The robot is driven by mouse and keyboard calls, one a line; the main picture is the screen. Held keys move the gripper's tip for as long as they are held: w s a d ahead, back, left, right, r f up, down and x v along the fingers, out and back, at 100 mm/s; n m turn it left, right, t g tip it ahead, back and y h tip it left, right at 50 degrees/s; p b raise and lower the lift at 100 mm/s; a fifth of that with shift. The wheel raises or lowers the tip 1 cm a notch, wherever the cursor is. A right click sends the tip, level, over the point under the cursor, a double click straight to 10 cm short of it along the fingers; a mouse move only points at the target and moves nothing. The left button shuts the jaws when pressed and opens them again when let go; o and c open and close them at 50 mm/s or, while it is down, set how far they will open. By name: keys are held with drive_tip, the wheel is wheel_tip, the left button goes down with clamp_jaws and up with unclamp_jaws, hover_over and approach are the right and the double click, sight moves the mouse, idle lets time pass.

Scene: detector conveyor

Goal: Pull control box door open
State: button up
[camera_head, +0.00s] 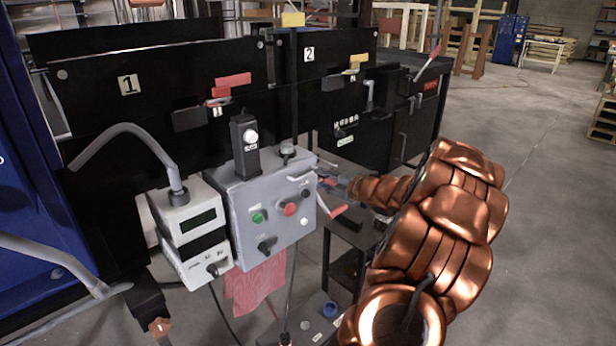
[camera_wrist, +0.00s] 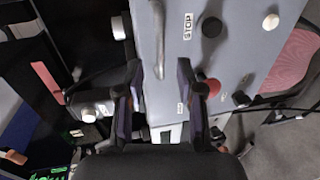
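The grey control box (camera_head: 262,215) hangs in front of the black panels in the head view. Its front carries green and red buttons and black knobs. My gripper (camera_head: 327,172) is at the box's upper right edge, partly hidden by its small size in this view. In the wrist view the grey box face (camera_wrist: 222,62) fills the upper middle. My gripper (camera_wrist: 158,72) is open, with its two dark fingers apart. A slim grey handle (camera_wrist: 157,40) runs down the face, and its lower end lies between the fingertips. I cannot tell whether they touch it. The door looks shut.
A white meter box (camera_head: 190,222) with a grey hose stands left of the control box. A red cloth (camera_head: 258,284) hangs below it. Black cabinets (camera_head: 395,125) stand behind my gripper. Open floor (camera_head: 540,200) lies to the right.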

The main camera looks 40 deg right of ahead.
sight(309, 176)
drive_tip(key=shift+p+x, duration=0.6)
drive_tip(key=shift+x, duration=2.8)
clamp_jaws()
